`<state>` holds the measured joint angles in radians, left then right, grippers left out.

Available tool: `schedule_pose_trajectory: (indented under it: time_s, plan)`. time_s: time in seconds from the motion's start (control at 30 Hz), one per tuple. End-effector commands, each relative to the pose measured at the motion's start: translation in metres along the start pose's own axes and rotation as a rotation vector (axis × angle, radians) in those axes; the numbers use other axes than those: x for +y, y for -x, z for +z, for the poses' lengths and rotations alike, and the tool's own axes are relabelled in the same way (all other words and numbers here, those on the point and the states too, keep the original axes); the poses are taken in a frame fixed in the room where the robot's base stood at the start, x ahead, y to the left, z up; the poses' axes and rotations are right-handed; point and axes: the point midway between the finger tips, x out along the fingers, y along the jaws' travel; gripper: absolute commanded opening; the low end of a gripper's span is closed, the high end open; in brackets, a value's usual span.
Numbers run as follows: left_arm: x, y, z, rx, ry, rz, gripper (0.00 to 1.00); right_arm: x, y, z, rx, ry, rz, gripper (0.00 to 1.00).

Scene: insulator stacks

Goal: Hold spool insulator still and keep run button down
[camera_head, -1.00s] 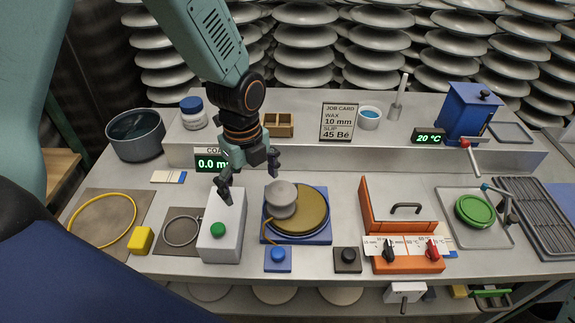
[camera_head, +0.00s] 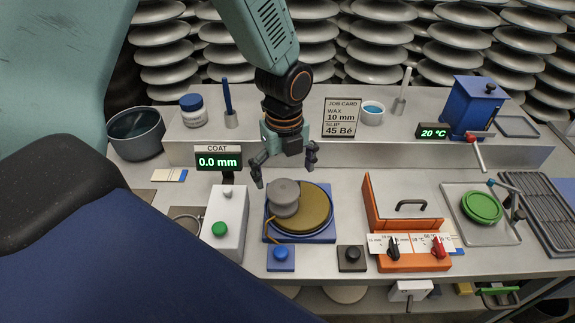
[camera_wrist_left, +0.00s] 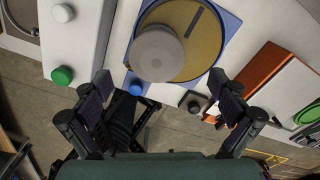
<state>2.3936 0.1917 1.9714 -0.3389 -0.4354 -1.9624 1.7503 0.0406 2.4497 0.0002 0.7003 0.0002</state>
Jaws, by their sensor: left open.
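The grey spool insulator (camera_head: 284,197) stands on the tan round disc (camera_head: 313,208) of a blue-based turntable, left of the disc's centre. It also shows in the left wrist view (camera_wrist_left: 157,54). My left gripper (camera_head: 285,172) is open and empty, above and slightly behind the spool in the head view. In the left wrist view its fingers (camera_wrist_left: 163,105) stand wide apart. A blue button (camera_head: 281,252) on a blue box and a black button (camera_head: 351,253) on a dark box sit in front of the turntable. Which is the run button cannot be told. My right gripper is not visible.
A white box with a green button (camera_head: 219,229) stands left of the turntable, with a coat display (camera_head: 218,161) reading 0.0 mm behind it. An orange unit with knobs (camera_head: 411,247) stands to the right. A raised shelf (camera_head: 300,152) runs behind.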

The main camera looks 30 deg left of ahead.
Motion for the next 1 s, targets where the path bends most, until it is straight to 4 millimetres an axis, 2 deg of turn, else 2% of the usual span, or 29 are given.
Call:
schedule_pose_trajectory:
  time_s: [0.1,0.33,0.5,0.77,1.0]
  plan:
    - [0.001,-0.022,0.000,0.002,0.002,0.002,0.97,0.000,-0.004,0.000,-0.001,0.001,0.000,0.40]
    - [0.001,-0.049,0.000,0.001,0.001,0.001,0.97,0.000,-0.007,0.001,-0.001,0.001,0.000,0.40]
    - [0.000,-0.057,0.001,0.000,-0.001,-0.001,0.97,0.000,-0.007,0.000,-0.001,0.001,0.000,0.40]
    - [-0.001,-0.057,0.001,0.000,-0.002,-0.001,0.97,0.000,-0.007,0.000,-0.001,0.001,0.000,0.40]
    - [-0.001,-0.057,0.001,0.000,-0.002,-0.001,0.76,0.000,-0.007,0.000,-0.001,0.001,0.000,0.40]
